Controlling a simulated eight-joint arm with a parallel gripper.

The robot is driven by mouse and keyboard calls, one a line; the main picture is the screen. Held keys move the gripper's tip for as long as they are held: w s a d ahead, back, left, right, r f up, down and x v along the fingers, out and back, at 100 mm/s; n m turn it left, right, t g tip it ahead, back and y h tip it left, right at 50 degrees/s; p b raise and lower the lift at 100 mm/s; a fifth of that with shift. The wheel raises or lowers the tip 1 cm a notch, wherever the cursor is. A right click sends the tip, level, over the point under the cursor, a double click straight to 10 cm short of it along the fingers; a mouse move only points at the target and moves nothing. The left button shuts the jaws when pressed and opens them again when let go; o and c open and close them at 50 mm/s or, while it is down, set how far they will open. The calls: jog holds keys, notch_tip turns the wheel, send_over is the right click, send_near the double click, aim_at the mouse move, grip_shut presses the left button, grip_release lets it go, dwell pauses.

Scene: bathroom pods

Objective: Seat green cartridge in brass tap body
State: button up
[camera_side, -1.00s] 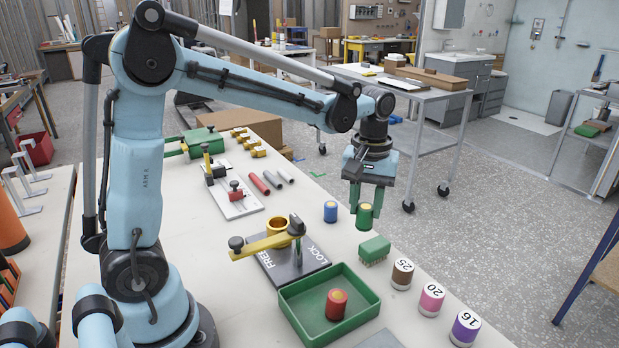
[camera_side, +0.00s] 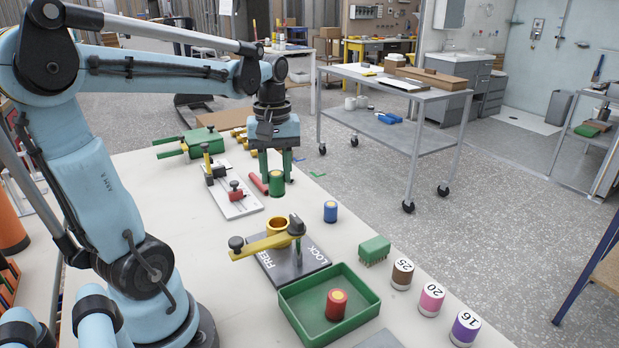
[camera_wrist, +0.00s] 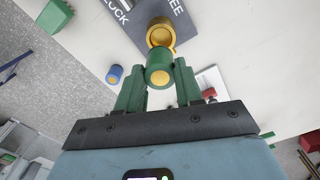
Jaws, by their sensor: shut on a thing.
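My gripper (camera_side: 276,166) is shut on the green cartridge (camera_side: 277,184), a green cylinder with a yellow top. It also shows between the fingers in the wrist view (camera_wrist: 158,77). In the side view it hangs behind the brass tap body (camera_side: 276,227), apart from it. The tap body is an open brass ring on a dark plate (camera_side: 308,258) marked FREE and LOCK. In the wrist view the brass tap body (camera_wrist: 160,33) appears just beyond the cartridge. The height gap between them is unclear.
A blue cartridge (camera_side: 330,212) stands right of the tap body. A green tray (camera_side: 292,303) in front holds a red cartridge (camera_side: 336,305). A green brush-like block (camera_side: 374,250) and several numbered cylinders (camera_side: 402,273) stand right. A white fixture plate (camera_side: 241,207) lies left of the gripper.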

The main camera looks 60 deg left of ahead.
jog(key=shift+f, duration=4.9)
jog(key=shift+f, duration=0.1)
jog(key=o, duration=1)
jog(key=shift+o, duration=0.2)
notch_tip(320, 180, up, 12)
jog(key=shift+r, duration=0.15)
jog(key=shift+f, duration=6.1)
jog(key=shift+r, duration=0.1)
